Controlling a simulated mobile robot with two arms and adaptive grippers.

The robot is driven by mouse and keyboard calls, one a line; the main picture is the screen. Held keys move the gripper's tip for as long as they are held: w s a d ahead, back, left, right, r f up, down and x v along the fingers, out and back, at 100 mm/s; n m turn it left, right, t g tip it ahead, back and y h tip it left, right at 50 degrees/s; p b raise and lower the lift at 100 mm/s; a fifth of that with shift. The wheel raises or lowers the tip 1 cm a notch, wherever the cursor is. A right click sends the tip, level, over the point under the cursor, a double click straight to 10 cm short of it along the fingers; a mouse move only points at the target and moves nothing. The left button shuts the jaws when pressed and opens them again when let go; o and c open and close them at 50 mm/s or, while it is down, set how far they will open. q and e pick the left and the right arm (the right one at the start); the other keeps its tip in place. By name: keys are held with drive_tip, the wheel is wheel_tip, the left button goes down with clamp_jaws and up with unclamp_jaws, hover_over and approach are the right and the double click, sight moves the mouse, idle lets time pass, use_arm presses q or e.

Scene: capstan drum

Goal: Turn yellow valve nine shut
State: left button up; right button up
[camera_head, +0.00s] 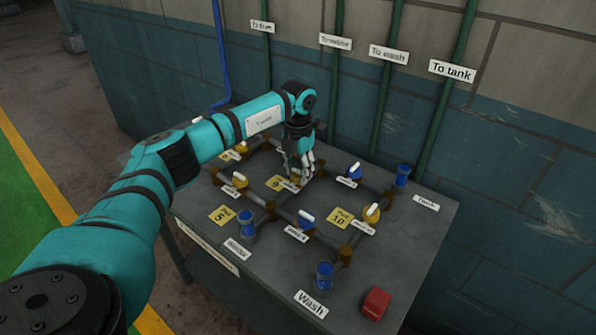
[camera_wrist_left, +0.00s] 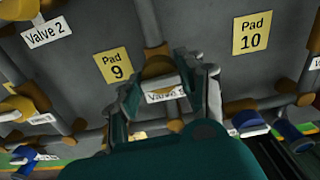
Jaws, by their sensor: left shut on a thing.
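My left gripper (camera_head: 301,176) reaches down onto the table among the pipes, beside the yellow Pad 9 plate (camera_head: 275,183). In the left wrist view its fingers (camera_wrist_left: 161,88) stand on both sides of a yellow valve (camera_wrist_left: 158,68), next to the Pad 9 plate (camera_wrist_left: 115,68). The gripper is shut on this valve. A white label (camera_wrist_left: 164,94) between the fingers reads "Valve", with its number hard to read. In the head view the gripper mostly hides the valve, so its handle's angle cannot be told. My right gripper is not in view.
Another yellow valve (camera_head: 372,212) stands near the Pad 10 plate (camera_head: 342,217). Blue valves (camera_head: 306,219) and blue posts (camera_head: 324,276) stand close around. A red block (camera_head: 375,304) lies at the front right. The wall with green pipes (camera_head: 386,90) rises behind the table.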

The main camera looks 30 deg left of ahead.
sight(298, 170)
use_arm(q)
drive_tip(key=shift+m, duration=0.3)
idle(0.4)
drive_tip(key=o, duration=1.2)
wheel_tip(298, 170, up, 12)
